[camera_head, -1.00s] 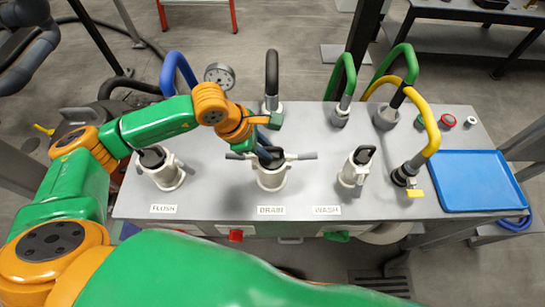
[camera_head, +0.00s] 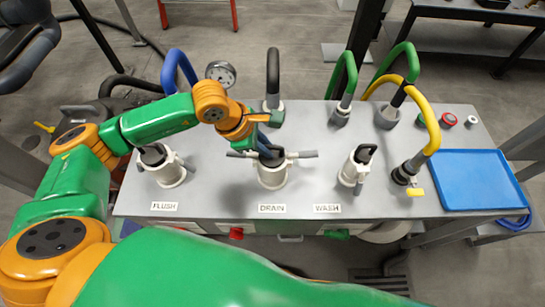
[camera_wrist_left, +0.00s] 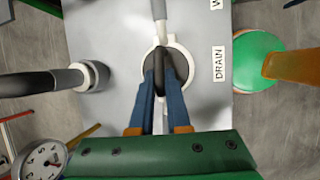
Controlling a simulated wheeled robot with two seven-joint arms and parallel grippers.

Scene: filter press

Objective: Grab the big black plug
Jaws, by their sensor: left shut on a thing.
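The big black plug (camera_head: 274,160) sits in the white DRAIN socket (camera_head: 272,178), which has grey side levers. My left gripper (camera_head: 266,151) reaches down to it from the upper left. In the left wrist view the blue fingers (camera_wrist_left: 158,78) lie on both sides of the plug's dark handle (camera_wrist_left: 160,58) and are shut on it. The plug's lower part is hidden inside the socket. My right gripper is not in view.
Smaller dark plugs sit in the FLUSH socket (camera_head: 153,155) and the WASH socket (camera_head: 364,155). Behind stand a black hose (camera_head: 272,75), a blue hose (camera_head: 177,66) and a gauge (camera_head: 221,73). Green and yellow hoses (camera_head: 433,120) and a blue tray (camera_head: 482,180) are at right.

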